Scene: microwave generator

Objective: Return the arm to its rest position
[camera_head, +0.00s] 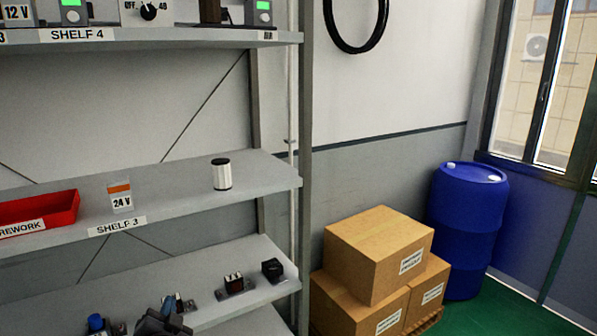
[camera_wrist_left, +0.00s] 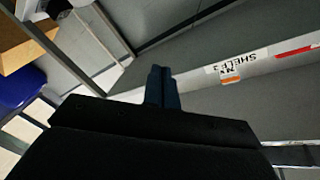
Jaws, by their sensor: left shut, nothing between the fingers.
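My left gripper (camera_head: 163,319) shows at the bottom edge of the head view, in front of the lowest visible shelf (camera_head: 240,287). Only its dark end is in view there, and the rest of the arm is cut off by the frame. In the left wrist view its two fingers (camera_wrist_left: 161,86) are together with nothing between them. Its black body fills the lower middle of that view. My right gripper is in neither view.
Shelf 3 (camera_head: 265,171) holds a red rework bin (camera_head: 40,211), a 24 V block (camera_head: 120,197) and a white cylinder (camera_head: 222,174). Small components (camera_head: 236,284) sit on the shelf below. Cardboard boxes (camera_head: 378,255) and a blue drum (camera_head: 465,228) stand at the right.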

